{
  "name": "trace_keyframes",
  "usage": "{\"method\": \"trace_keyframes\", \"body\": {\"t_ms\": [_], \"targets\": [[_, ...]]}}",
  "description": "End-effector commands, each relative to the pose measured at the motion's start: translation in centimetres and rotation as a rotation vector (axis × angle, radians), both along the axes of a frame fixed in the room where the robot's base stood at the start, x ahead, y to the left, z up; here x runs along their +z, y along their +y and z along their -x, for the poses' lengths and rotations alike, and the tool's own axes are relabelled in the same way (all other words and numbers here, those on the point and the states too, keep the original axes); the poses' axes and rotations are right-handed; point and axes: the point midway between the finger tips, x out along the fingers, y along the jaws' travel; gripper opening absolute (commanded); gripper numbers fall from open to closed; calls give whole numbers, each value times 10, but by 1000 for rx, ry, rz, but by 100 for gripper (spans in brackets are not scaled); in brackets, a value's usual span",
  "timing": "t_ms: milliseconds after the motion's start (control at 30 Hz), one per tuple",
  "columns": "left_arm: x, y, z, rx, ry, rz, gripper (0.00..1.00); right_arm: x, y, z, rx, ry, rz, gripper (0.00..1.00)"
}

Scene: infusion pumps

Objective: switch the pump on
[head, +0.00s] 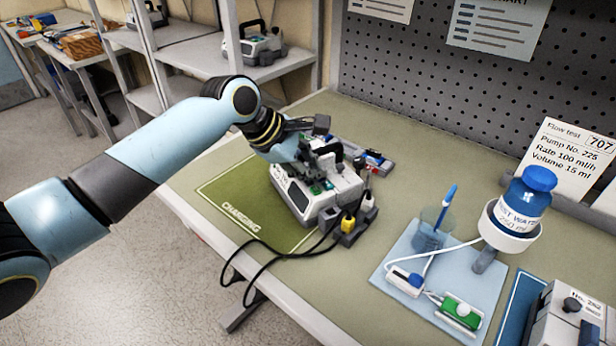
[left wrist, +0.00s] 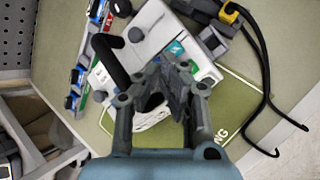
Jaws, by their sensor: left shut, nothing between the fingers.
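A white and grey infusion pump (head: 345,185) with a dark handle sits on the green charging mat (head: 235,200). My left gripper (head: 322,165) is over the pump's top and front, and its arm hides part of the pump. In the left wrist view the gripper (left wrist: 172,82) is shut and empty, its fingertips in front of the white pump body (left wrist: 155,32), close to a green patch on it. I cannot tell whether the fingertips touch the pump. The pump's display is not readable in either view. My right gripper is not in view.
Black cables run from a block with a yellow plug (head: 348,223) beside the pump. A second pump (head: 572,318) stands at the lower right. A blue-capped bottle (head: 524,198) in a holder and a pale tray (head: 402,258) with tubing stand right of centre. A pegboard (head: 430,80) closes the back.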

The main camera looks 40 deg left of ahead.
Motion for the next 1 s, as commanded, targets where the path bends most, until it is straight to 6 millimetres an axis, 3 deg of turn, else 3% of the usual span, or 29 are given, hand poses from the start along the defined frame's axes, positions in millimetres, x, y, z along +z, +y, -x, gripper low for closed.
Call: {"method": "trace_keyframes", "body": {"t_ms": [1000], "targets": [[-9,0,0,0,0,1,0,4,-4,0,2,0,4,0]]}}
